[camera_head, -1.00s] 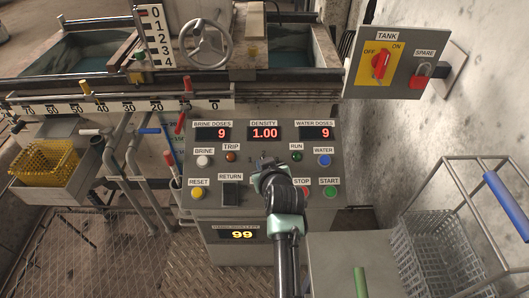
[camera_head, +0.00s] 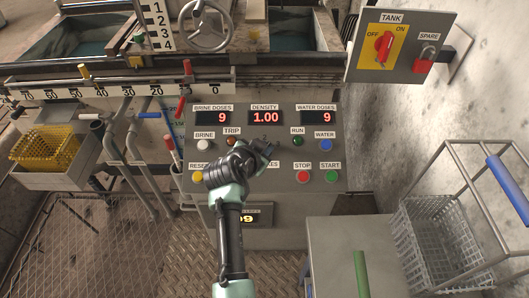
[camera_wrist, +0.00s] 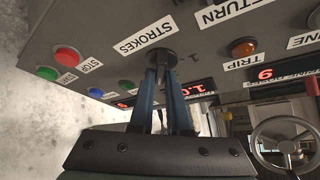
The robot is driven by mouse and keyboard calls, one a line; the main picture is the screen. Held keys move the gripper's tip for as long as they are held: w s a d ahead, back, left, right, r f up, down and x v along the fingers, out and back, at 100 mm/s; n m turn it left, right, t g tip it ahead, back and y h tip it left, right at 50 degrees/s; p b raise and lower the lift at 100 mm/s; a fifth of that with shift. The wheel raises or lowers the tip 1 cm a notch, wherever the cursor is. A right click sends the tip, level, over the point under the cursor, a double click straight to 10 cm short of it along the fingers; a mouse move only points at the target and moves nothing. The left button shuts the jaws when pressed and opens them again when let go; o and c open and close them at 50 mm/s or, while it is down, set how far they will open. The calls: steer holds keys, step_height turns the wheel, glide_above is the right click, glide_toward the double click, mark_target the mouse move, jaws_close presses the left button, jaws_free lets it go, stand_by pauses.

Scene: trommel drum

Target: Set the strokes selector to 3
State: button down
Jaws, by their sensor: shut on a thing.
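The strokes selector is a black round knob (camera_wrist: 163,57) beside the STROKES label (camera_wrist: 146,37) in the wrist view. My gripper (camera_wrist: 166,76) has its two blue-grey fingers closed on this knob. In the head view my gripper (camera_head: 262,149) is at the middle of the control panel (camera_head: 300,222), below the density display. My wrist comes in from the left and hides most of the selector and part of its label. A faint 2 of the dial (camera_head: 264,138) shows just above the gripper. The pointer's position cannot be told.
The STOP button (camera_head: 303,177) and START button (camera_head: 332,177) are close to the right of the gripper. The TRIP lamp (camera_head: 232,141) and RUN lamp (camera_head: 298,141) sit above on either side. A grey cabinet (camera_head: 335,255) and wire trolley (camera_head: 435,240) stand at the right.

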steer(key=shift+f+m+g+h+b, duration=0.1)
steer(key=shift+m+g+h+b, duration=0.4)
steer(key=shift+m, duration=0.7)
steer(key=shift+m+g+h+b, duration=0.2)
steer(key=shift+m+g+b, duration=0.3)
steer(key=shift+m+b, duration=0.55)
steer(key=shift+m, duration=0.35)
steer(key=c, duration=0.9)
jaws_free()
steer(key=shift+p+v, duration=2.75)
steer(key=shift+v, duration=3.8)
steer(key=shift+w, duration=0.15)
